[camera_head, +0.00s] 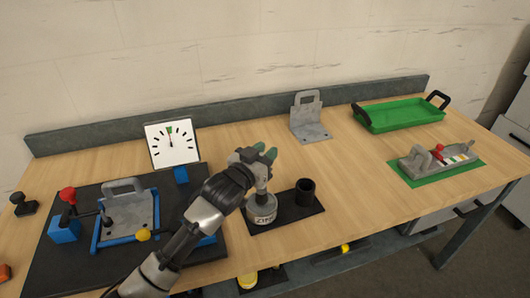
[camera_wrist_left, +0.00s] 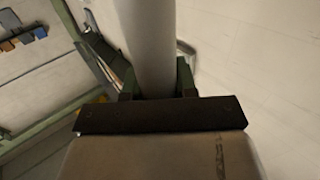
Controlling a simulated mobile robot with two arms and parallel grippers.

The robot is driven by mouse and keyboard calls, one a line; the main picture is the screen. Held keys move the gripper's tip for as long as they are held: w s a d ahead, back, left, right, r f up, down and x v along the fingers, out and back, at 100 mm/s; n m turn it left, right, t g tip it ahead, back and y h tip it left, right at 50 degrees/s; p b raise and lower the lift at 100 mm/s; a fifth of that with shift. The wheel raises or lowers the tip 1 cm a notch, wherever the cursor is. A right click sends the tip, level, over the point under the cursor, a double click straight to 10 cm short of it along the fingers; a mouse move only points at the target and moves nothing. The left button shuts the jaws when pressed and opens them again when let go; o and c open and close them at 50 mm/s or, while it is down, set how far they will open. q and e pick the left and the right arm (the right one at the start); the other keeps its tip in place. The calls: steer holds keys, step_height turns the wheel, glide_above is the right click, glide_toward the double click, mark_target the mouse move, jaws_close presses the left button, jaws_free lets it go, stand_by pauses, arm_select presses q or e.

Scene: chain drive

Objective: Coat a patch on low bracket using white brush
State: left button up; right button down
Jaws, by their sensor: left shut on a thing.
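My left gripper (camera_head: 265,153) is shut on a pale cylinder that looks like the handle of the white brush (camera_wrist_left: 148,50). It is above the grey can (camera_head: 262,210) with dark lettering. A pale lower part of the brush shows between gripper and can; I cannot tell whether its tip is inside. One grey bracket (camera_head: 130,208) sits in a blue fixture at left. Another grey bracket (camera_head: 311,122) stands on the table at the back. I cannot tell which is the low bracket. My right gripper is not in view.
A black cup (camera_head: 305,191) stands beside the can on a dark mat. A white dial panel (camera_head: 171,144) stands at the back left. A green tray (camera_head: 402,115) and a grey device (camera_head: 430,161) on a green mat are at right. The table's middle right is clear.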

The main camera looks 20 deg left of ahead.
arm_select(q)
steer(key=shift+f, duration=0.45)
stand_by(0.5)
steer(key=shift+f+b, duration=0.1)
steer(key=shift+b, duration=0.2)
stand_by(0.3)
step_height(320, 180, up, 7)
steer(key=p, duration=0.7)
stand_by(0.6)
